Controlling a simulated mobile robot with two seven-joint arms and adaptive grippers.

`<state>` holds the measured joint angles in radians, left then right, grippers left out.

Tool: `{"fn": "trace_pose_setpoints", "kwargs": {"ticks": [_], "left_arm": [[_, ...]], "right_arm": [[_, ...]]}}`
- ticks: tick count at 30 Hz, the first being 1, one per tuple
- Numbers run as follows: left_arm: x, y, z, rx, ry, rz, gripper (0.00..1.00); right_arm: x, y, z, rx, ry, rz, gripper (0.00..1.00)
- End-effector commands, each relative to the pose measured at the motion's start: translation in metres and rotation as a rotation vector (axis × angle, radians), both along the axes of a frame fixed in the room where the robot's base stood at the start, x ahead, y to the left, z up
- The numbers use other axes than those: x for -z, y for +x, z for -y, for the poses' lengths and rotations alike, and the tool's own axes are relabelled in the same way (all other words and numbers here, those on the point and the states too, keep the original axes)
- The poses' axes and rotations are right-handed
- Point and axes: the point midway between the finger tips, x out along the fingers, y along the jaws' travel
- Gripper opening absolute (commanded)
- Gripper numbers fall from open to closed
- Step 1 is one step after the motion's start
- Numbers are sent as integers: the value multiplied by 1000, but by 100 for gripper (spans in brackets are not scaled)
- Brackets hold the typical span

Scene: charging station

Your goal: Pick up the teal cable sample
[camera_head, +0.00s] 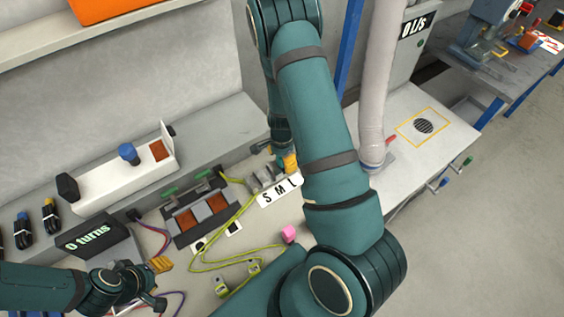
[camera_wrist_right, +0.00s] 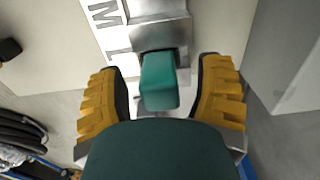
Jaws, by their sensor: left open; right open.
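The teal cable sample (camera_wrist_right: 160,80) is a short teal block in the right wrist view. Its far end meets a grey metal holder (camera_wrist_right: 158,30) beside a white lettered plate. My right gripper (camera_wrist_right: 160,92) is open, with one yellow ribbed finger on each side of the sample and a visible gap to both. In the head view a yellow part of my right gripper (camera_head: 290,163) shows by the holders, and I cannot make out the sample there. My left gripper (camera_head: 155,284) is open and apart at the lower left, near the turns display.
The S M L plate (camera_head: 280,190) lies in front of the grey holders. The "0 turns" display (camera_head: 88,237) stands at the left. A pale vertical hose (camera_head: 374,90) rises right of my right arm.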

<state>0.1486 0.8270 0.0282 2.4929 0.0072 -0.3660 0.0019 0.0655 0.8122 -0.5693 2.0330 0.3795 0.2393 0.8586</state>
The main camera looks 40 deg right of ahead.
Motion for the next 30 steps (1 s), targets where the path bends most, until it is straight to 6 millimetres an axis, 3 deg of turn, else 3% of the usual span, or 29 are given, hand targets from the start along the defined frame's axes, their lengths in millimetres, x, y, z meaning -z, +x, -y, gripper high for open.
{"fn": "trace_pose_setpoints", "kwargs": {"ticks": [3,9,23,30], "left_arm": [[0,0,0,0,0,0,47],[0,0,0,0,0,0,47],[-1,0,0,0,0,0,47],[-8,0,0,0,-1,0,47]], "right_arm": [[0,0,0,0,0,0,68],[-1,0,0,0,0,1,0],[-4,0,0,-1,0,1,0],[-42,1,-1,-3,0,4,0]]}}
